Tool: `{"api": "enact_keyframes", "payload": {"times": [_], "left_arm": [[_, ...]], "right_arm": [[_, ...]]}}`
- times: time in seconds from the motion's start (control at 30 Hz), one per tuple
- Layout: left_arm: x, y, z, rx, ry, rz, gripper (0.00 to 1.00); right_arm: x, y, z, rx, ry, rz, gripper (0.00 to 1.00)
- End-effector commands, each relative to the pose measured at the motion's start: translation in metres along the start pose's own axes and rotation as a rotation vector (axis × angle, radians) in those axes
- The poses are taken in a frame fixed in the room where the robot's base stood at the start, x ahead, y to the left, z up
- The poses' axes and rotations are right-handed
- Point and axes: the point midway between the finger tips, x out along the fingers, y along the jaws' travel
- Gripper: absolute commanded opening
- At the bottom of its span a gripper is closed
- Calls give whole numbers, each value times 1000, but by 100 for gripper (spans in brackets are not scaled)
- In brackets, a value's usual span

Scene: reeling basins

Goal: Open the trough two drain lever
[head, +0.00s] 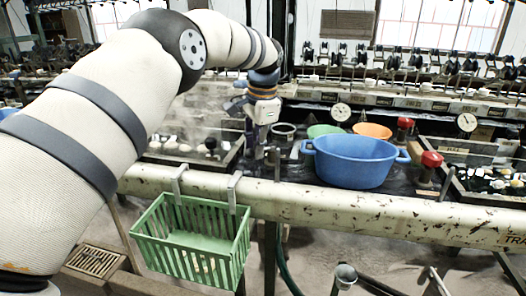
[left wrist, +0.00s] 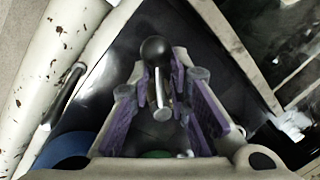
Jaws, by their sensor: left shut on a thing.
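My left gripper (head: 262,145) reaches down over the dark bench between the left basin and the blue tub. In the left wrist view its purple-padded fingers (left wrist: 164,88) are closed around a lever with a black ball knob (left wrist: 155,50) and a pale metal shaft (left wrist: 159,88). The knob stands out just beyond the fingertips. In the head view the gripper hides the held lever. I cannot read a trough number beside it. My right gripper is in neither view.
A blue two-handled tub (head: 355,162) stands right of the gripper, with green (head: 325,131) and orange (head: 373,131) bowls behind. A thick pale pipe (head: 330,204) runs along the front, with a green basket (head: 190,245) hung on it. Red knobs (head: 432,159) stand farther right.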

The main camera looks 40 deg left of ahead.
Motion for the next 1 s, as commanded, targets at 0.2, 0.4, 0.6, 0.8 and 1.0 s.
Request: {"api": "enact_keyframes", "payload": {"times": [0.2,0.4,0.6,0.8,1.0], "left_arm": [[3,-13,2,187,32,-1,0],[6,-21,1,362,65,-2,0],[6,-26,-1,508,95,-2,0],[6,-29,-2,612,116,-2,0],[6,-30,-3,671,127,-2,0]], "right_arm": [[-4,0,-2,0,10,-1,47],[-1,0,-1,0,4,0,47],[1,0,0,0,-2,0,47],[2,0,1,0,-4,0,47],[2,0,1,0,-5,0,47]]}}
